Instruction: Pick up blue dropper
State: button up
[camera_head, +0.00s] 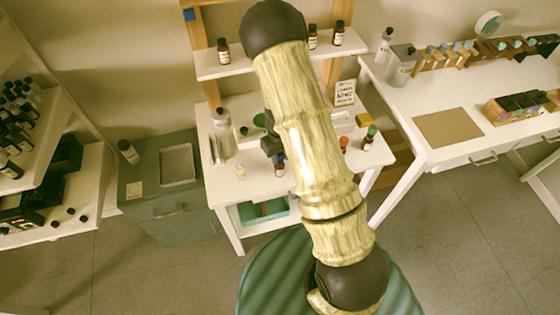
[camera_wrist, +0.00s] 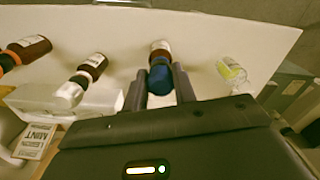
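The blue dropper, a small amber bottle with a blue cap (camera_wrist: 160,76), stands on the white table in the wrist view, its cap between my gripper's fingers. My gripper (camera_wrist: 160,88) has one dark finger on each side of the cap. The fingers look spread, with a narrow gap at the left; contact on the right is unclear. In the head view, the blue dropper (camera_head: 280,168) shows partly beside my arm, just below my dark gripper (camera_head: 272,150). The arm hides much of the table there.
A clear bottle with a yellow label (camera_wrist: 231,70) stands to the right in the wrist view. A mint sign (camera_wrist: 36,141) is at lower left. A shelf (camera_head: 222,68) hangs above the table.

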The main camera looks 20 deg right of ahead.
jog(key=shift+r, duration=0.1)
notch_tip(320, 180, up, 10)
jog(key=shift+f+b, duration=0.1)
jog(key=shift+b, duration=0.6)
dwell(0.5)
jog(key=shift+f+b, duration=0.75)
jog(key=shift+f, duration=0.2)
jog(key=shift+c, duration=0.2)
jog(key=shift+c, duration=1.3)
jog(key=shift+f, duration=0.1)
